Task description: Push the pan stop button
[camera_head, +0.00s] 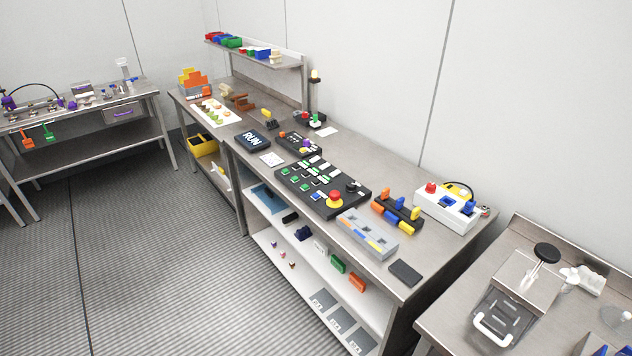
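The labels are too small to read, so I cannot tell which button is the pan stop. A white box (447,207) farther right carries another red button (431,187) and blue parts. A smaller dark panel (297,144) lies behind the black one. Neither of my grippers is in view.
A grey block with slots (367,234) and a rack of yellow, blue and orange handles (397,212) lie right of the panel. A dark RUN sign (252,141) is left of it. A lower shelf holds small parts. The striped floor (150,260) in front is clear.

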